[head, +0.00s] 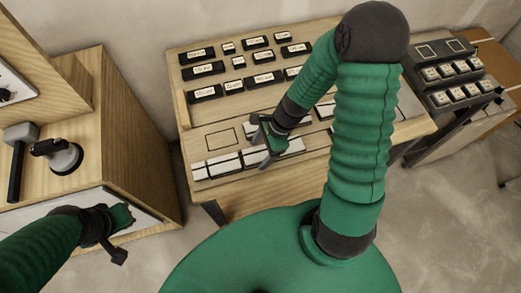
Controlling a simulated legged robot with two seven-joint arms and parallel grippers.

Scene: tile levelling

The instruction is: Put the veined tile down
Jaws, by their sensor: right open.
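My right gripper (267,142) is over the front part of the wooden bench (262,180), its jaws apart. A row of white tiles (228,164) lies along the bench's front, and the gripper stands above or beside the tile (289,147) near the row's middle. The veining is too fine to see here, so I cannot tell which tile is the veined one. My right forearm and gripper hide part of the row. My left gripper (125,235) is low at the left, beside the wooden cabinet, away from the tiles; I cannot tell its opening.
An outlined rectangle (223,138) is on the bench behind the row. Several labelled dark blocks (203,69) stand on the raised back part. A dark rack (455,83) is at the right. A wooden cabinet (145,125) with a hammer-like tool (18,150) and a round-based device (64,157) is at the left.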

